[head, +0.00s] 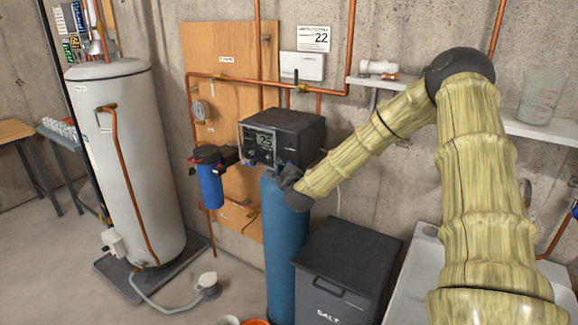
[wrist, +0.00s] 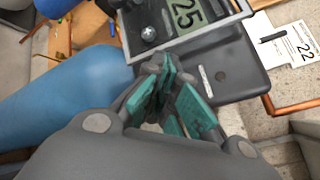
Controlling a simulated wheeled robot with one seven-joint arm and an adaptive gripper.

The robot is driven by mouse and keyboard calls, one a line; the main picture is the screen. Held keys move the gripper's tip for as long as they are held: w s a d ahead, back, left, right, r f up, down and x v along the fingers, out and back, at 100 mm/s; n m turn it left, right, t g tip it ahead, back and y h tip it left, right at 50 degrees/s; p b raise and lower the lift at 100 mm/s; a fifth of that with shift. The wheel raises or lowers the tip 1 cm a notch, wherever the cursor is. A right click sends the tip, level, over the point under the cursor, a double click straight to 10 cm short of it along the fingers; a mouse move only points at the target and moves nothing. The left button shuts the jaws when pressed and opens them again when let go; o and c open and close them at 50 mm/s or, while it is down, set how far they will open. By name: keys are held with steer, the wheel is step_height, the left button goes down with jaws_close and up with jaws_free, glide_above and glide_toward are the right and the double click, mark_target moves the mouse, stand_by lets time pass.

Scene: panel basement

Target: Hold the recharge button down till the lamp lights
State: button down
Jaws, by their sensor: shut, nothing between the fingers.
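The dark control head (head: 297,128) sits on top of the blue tank (head: 281,250); its lit display (head: 262,141) reads 25. In the wrist view the display (wrist: 186,14) is partly cut off at the top, with a round knob (wrist: 149,34) beside it. My gripper (head: 284,174) is shut and empty, just in front of the lower part of the control head. In the wrist view its teal-padded fingers (wrist: 164,70) reach toward the panel's lower edge; I cannot tell whether they touch it. I cannot make out the recharge button or a lit lamp; the fingers may cover part of the panel.
A dark salt bin (head: 345,270) stands right of the tank. A blue filter housing (head: 209,183) and copper pipes (head: 236,80) are to the left, near a white water heater (head: 125,160). A shelf (head: 535,130) runs behind my arm. A hose lies on the floor.

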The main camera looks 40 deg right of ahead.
steer(key=shift+w+d, duration=0.15)
steer(key=shift+d, duration=0.25)
stand_by(3.4)
steer(key=shift+a+b, duration=0.2)
steer(key=shift+b, duration=0.2)
steer(key=shift+s+a, duration=0.3)
steer(key=shift+a, duration=0.3)
steer(key=a, duration=0.1)
steer(key=s+a+b, duration=0.1)
steer(key=a, duration=0.1)
steer(key=s+a+b, duration=0.1)
steer(key=shift+a, duration=0.35)
stand_by(0.5)
